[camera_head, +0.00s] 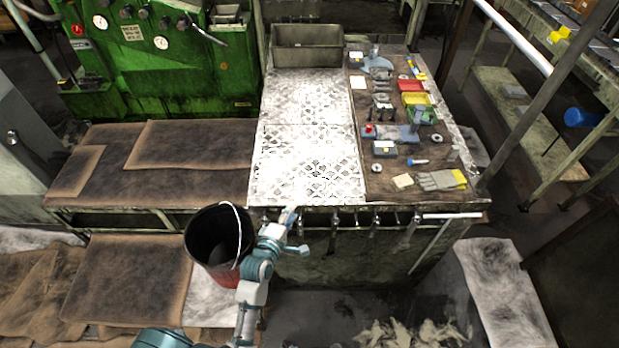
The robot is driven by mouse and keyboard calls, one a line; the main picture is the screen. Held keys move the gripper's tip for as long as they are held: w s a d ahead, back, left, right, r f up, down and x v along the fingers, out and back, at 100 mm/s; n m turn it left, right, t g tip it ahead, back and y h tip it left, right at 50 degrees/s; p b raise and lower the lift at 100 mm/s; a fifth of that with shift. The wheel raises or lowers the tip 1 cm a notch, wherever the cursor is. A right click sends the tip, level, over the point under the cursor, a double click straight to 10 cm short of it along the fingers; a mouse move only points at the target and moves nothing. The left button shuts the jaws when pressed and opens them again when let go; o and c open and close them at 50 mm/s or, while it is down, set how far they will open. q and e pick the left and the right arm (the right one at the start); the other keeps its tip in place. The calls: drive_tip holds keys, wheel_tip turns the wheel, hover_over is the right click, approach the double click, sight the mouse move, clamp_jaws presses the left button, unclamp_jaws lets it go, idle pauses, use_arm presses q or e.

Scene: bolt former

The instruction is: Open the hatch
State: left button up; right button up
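No part in view is clearly marked as the hatch. A patterned metal plate (305,150) with seams across it covers the left part of the bench top and lies flat; I cannot tell whether it is the hatch. My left gripper (291,217) is at the front edge of the bench, just below the plate's near edge. It is small and seen from behind, so I cannot tell whether its fingers are open or touch the edge. My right gripper is not in view.
A dark bucket (215,240) with a raised handle stands left of my arm. Tools hang along the bench front. Gloves (440,180), small trays (414,99) and parts lie on the bench's right side. A metal bin (307,46) stands at the back, near a green machine (160,55).

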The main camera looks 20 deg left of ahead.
sight(311, 181)
use_arm(q)
drive_tip(key=x, duration=1.5)
drive_tip(key=shift+w+a+r, duration=0.1)
drive_tip(key=shift+w+a, duration=0.15)
drive_tip(key=shift+w, duration=0.2)
drive_tip(key=shift+w+d, duration=0.2)
drive_tip(key=shift+w, duration=0.25)
drive_tip(key=shift+d, duration=0.2)
drive_tip(key=shift+a, duration=0.1)
clamp_jaws()
